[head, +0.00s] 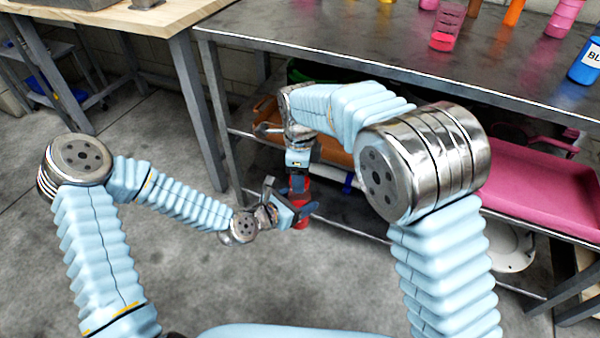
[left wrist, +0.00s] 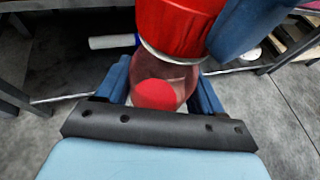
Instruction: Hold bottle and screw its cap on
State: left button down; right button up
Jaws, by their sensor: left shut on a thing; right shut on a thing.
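A clear bottle (left wrist: 178,72) with a red, rounded part showing inside sits between the blue fingers of my left gripper (left wrist: 160,88). In the head view, that gripper (head: 291,205) is shut around the red-looking bottle (head: 301,222), in front of the shelf bench. A large ribbed red cap (left wrist: 180,25) is at the bottle's mouth in the left wrist view, with a pale ring at its lower edge. My right gripper (head: 299,180) comes down from above and is shut on the cap. Whether the threads are engaged cannot be seen.
A dark metal bench (head: 330,40) stands behind, with a pink-red beaker (head: 443,35) and a blue bottle (head: 585,65) on top. A pink tray (head: 540,190) lies on its lower shelf. A wooden table (head: 130,15) stands at left. Concrete floor is open at left.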

jog(key=m, duration=1.1)
jog(key=shift+s+a, duration=0.1)
jog(key=m, duration=0.1)
jog(key=f+m, duration=0.1)
jog(key=m, duration=0.1)
jog(key=shift+s+d+m+g+h, duration=0.15)
jog(key=shift+d+m+g+h, duration=0.05)
jog(key=shift+m+g+h, duration=0.1)
jog(key=shift+a+r+m, duration=0.15)
jog(key=shift+r+m, duration=0.3)
jog(key=shift+m, duration=0.25)
jog(key=o, duration=1)
jog(key=shift+r, duration=2.3)
